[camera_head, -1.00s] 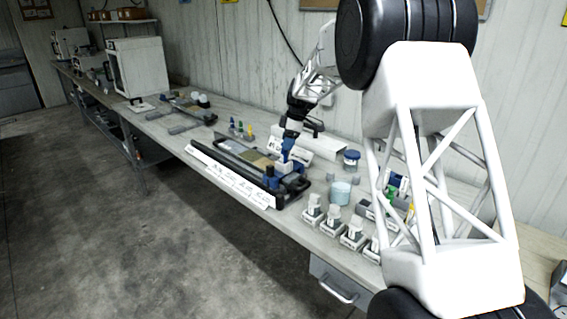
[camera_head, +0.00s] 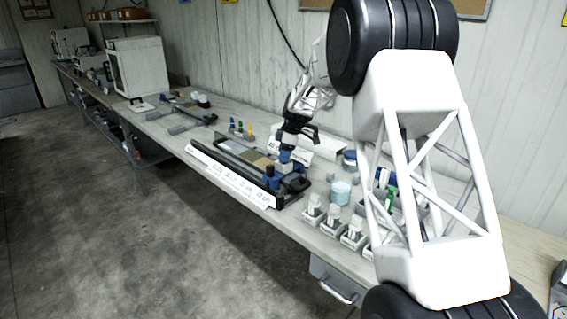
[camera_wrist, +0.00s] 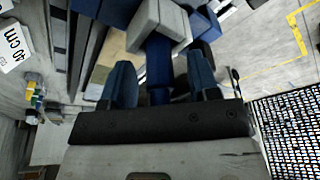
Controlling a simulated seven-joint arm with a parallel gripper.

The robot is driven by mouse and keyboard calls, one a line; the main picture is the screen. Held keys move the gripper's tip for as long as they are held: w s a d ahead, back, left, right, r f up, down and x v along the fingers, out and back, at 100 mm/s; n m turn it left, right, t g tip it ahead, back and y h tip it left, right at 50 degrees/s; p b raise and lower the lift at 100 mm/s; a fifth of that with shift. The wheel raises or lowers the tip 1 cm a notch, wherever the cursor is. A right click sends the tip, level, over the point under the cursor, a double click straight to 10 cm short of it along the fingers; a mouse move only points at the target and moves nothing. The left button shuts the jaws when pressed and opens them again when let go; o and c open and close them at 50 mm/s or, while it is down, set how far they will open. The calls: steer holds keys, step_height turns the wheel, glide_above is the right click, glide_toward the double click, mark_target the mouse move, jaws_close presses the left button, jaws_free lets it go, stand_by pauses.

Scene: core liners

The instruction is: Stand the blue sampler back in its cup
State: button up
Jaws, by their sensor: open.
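My gripper (camera_head: 285,156) is over the right end of the black-framed tray on the bench, beside a pale block (camera_head: 284,167). In the wrist view its two blue fingers (camera_wrist: 160,72) are apart. A dark blue upright cylinder (camera_wrist: 158,62) shows between them, with pale and blue blocks beyond; I cannot tell whether it is the blue sampler or whether the fingers touch it. A small blue upright piece (camera_head: 231,124) stands beside green and yellow ones farther along the bench. I cannot tell which cup belongs to the sampler.
The black-framed tray (camera_head: 235,172) runs along the bench's front edge. Several small white-topped containers (camera_head: 332,216) stand at the front right, near a pale blue jar (camera_head: 340,192). A blue-lidded jar (camera_head: 350,158) is behind. A white box (camera_head: 137,67) stands at the far left.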

steer(key=c, duration=1)
steer(key=shift+r, duration=0.25)
steer(key=shift+r, duration=4)
